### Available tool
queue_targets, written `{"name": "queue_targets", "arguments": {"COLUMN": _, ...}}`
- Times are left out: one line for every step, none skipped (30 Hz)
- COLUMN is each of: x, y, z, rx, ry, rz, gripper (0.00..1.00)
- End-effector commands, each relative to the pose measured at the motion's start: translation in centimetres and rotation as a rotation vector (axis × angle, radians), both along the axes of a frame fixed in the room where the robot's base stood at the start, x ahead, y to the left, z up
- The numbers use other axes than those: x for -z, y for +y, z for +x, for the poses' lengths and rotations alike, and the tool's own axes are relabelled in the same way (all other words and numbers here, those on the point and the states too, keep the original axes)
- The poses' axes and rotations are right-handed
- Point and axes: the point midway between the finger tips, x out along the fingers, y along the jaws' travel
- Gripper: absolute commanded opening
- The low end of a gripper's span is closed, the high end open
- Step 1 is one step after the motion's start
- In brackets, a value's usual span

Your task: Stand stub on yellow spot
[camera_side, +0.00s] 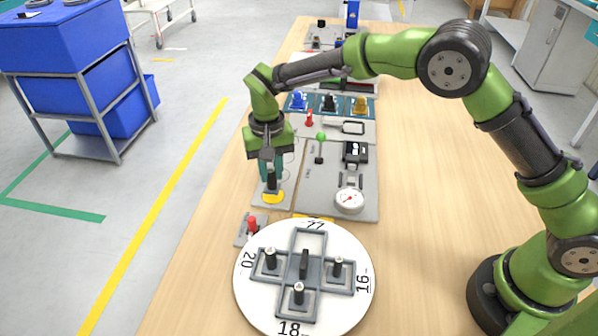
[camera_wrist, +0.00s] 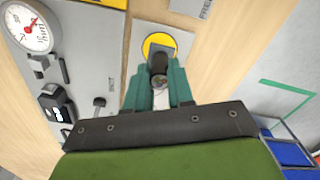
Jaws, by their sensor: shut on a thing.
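The stub (camera_side: 271,183) is a dark, short cylinder. It is upright between the fingers of my gripper (camera_side: 271,172), which are shut on it. The yellow spot (camera_side: 273,198) is a round disc on a small grey plate, directly below the stub. In the wrist view the stub (camera_wrist: 158,63) covers part of the yellow spot (camera_wrist: 152,42), between the teal fingers of my gripper (camera_wrist: 160,80). I cannot tell whether the stub's bottom touches the spot.
A white round table (camera_side: 247,300) with numbers bears a grey cross-shaped rack (camera_side: 318,272) with several dark stubs; its far compartment is empty. A red-topped switch (camera_side: 252,226) stands near the spot. A grey panel (camera_side: 330,207) with a gauge (camera_side: 349,201) lies to the right.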

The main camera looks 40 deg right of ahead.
Motion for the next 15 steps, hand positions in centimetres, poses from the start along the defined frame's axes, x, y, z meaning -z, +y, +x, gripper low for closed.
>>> {"name": "queue_targets", "arguments": {"x": 0.53, "y": -0.02, "z": -0.02, "rx": 0.000, "ry": 0.001, "rz": 0.000, "gripper": 0.00}}
{"name": "queue_targets", "arguments": {"x": 0.76, "y": -0.01, "z": -0.03, "rx": 0.000, "ry": 0.002, "rz": 0.001, "gripper": 0.00}}
{"name": "queue_targets", "arguments": {"x": 1.01, "y": -0.01, "z": -0.01, "rx": 0.000, "ry": 0.001, "rz": 0.000, "gripper": 0.00}}
{"name": "queue_targets", "arguments": {"x": 1.14, "y": -0.01, "z": 0.00, "rx": -0.001, "ry": 0.001, "rz": 0.001, "gripper": 0.00}}
{"name": "queue_targets", "arguments": {"x": 1.24, "y": -0.01, "z": 0.00, "rx": -0.001, "ry": 0.000, "rz": 0.001, "gripper": 0.00}}
{"name": "queue_targets", "arguments": {"x": 1.31, "y": -0.01, "z": 0.00, "rx": -0.001, "ry": 0.000, "rz": 0.001, "gripper": 0.00}}
{"name": "queue_targets", "arguments": {"x": 1.34, "y": -0.01, "z": 0.00, "rx": -0.001, "ry": 0.000, "rz": 0.001, "gripper": 0.00}}
{"name": "queue_targets", "arguments": {"x": 1.35, "y": -0.01, "z": 0.00, "rx": -0.001, "ry": 0.000, "rz": 0.001, "gripper": 0.00}}
{"name": "queue_targets", "arguments": {"x": 1.34, "y": -0.02, "z": 0.01, "rx": -0.001, "ry": 0.000, "rz": 0.001, "gripper": 0.00}}
{"name": "queue_targets", "arguments": {"x": 1.34, "y": -0.03, "z": 0.01, "rx": -0.001, "ry": 0.000, "rz": 0.001, "gripper": 0.00}}
{"name": "queue_targets", "arguments": {"x": 1.33, "y": -0.03, "z": 0.01, "rx": -0.001, "ry": 0.000, "rz": 0.001, "gripper": 0.00}}
{"name": "queue_targets", "arguments": {"x": 1.33, "y": -0.02, "z": 0.00, "rx": -0.001, "ry": 0.000, "rz": 0.001, "gripper": 0.00}}
{"name": "queue_targets", "arguments": {"x": 1.33, "y": -0.03, "z": 0.01, "rx": -0.001, "ry": 0.000, "rz": 0.001, "gripper": 0.00}}
{"name": "queue_targets", "arguments": {"x": 1.33, "y": -0.04, "z": 0.01, "rx": -0.001, "ry": 0.000, "rz": 0.001, "gripper": 0.00}}
{"name": "queue_targets", "arguments": {"x": 1.36, "y": -0.03, "z": 0.00, "rx": -0.001, "ry": 0.000, "rz": 0.001, "gripper": 0.00}}
